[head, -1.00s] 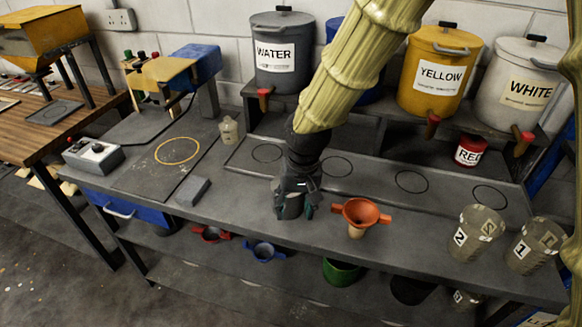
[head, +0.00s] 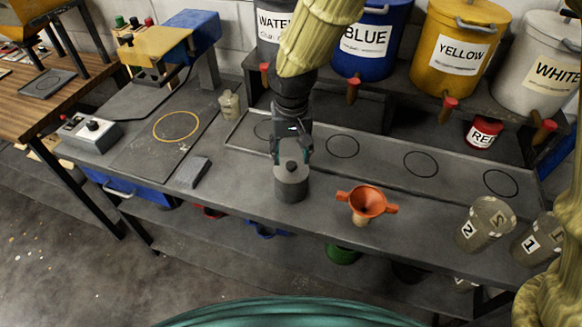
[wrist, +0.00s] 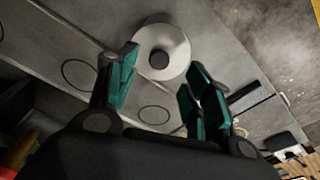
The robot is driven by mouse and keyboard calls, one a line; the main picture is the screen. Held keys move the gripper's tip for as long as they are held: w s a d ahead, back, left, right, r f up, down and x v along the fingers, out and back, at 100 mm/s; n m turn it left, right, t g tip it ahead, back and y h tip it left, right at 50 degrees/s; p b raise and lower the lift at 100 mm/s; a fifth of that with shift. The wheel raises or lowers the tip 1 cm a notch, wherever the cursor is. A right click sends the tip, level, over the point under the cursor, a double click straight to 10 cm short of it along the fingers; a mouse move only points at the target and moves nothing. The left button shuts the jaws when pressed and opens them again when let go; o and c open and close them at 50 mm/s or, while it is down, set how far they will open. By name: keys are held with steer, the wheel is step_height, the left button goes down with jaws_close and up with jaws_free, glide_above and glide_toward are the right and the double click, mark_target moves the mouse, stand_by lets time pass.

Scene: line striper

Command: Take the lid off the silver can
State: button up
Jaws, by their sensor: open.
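The silver can (head: 291,188) stands upright on the grey bench, left of the orange funnel. Its lid (head: 291,169), with a dark round knob, is on top. In the wrist view the lid (wrist: 174,44) shows from above as a pale disc with its dark knob (wrist: 159,60) at the centre. My gripper (head: 291,155) is just behind and above the can in the head view. Its teal-padded fingers (wrist: 160,90) are spread apart, with nothing between them. The lid lies beyond the fingertips in the wrist view. I cannot tell whether any finger touches the can.
An orange funnel (head: 366,202) stands right of the can. Two numbered cups (head: 485,224) are at the far right. A grey block (head: 194,172) lies to the left. Labelled buckets, including the blue one (head: 366,40), stand on the shelf behind. The bench's front edge is near the can.

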mark_target(291, 165)
steer(key=shift+w+f+p, duration=0.2)
steer(key=shift+f+p, duration=0.4)
steer(key=shift+f, duration=0.75)
steer(key=shift+w+f+p, duration=0.15)
steer(key=shift+f+p, duration=0.45)
steer(key=shift+f, duration=0.7)
steer(key=c, duration=1.1)
